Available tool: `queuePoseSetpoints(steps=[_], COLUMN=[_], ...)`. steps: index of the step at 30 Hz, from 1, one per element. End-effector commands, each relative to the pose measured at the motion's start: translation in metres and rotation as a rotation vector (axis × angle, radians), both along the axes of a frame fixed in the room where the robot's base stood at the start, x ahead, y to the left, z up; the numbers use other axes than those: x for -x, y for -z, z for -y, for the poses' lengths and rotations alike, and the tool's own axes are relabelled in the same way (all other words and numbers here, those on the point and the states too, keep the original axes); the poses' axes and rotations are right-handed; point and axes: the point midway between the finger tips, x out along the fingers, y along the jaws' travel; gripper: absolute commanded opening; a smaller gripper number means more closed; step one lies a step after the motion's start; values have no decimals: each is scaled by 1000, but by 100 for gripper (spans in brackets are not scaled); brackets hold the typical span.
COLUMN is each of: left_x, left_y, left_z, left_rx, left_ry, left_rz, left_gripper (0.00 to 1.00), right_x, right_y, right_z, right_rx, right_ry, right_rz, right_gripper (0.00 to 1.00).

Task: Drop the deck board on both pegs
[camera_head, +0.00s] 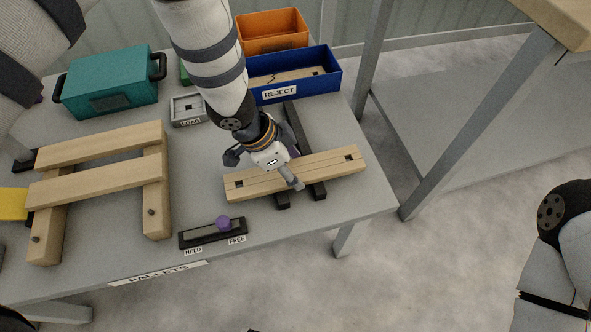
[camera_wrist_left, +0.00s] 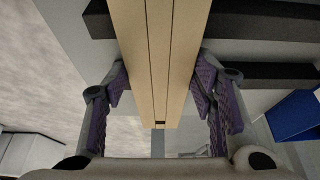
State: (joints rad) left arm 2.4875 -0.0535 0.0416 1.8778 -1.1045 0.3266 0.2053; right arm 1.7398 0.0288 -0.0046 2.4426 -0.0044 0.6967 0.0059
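The deck board (camera_head: 325,169) is a pale plank with a dark square hole near each end. It lies across two dark rails (camera_head: 294,124) at the table's right. My left gripper (camera_head: 286,168) is over the board's middle. The left wrist view shows its purple-padded fingers on either side of the board (camera_wrist_left: 160,60); whether they press on it I cannot tell. The pallet has two stringers, and two deck boards (camera_head: 95,187) lie across them. Dark pegs stand at their near ends, one on the left stringer (camera_head: 36,240) and one on the right stringer (camera_head: 151,212). My right gripper is not in view.
A slider with a purple knob (camera_head: 223,223), marked HELD and FREE, sits at the front edge; the knob is nearer the middle. A blue REJECT bin (camera_head: 318,88), orange bin (camera_head: 270,42), grey LOAD tray (camera_head: 190,122) and teal case (camera_head: 108,86) stand behind. Table is clear between pallet and board.

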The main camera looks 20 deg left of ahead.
Motion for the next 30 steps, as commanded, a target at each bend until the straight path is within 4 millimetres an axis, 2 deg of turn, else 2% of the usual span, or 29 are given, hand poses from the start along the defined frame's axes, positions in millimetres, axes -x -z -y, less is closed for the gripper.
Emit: queuePoseSetpoints(steps=[11,14,17,24,27,30], left_x=[-1,-1,-1,57,90,115], left_y=[-4,-17,-38,-101,-110,-121], left_z=[0,0,0,-3,-5,-6], left_rx=[0,1,2,-2,-4,-3], left_ry=[0,-1,-2,0,1,-1], left_rz=[1,3,6,4,-1,0], left_gripper=[18,18,18,18,18,18], right_x=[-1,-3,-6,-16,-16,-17], right_y=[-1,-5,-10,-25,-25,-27], right_z=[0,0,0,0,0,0], right_rx=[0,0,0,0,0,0], right_ry=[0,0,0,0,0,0], right_rz=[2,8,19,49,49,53], right_gripper=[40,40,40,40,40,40])
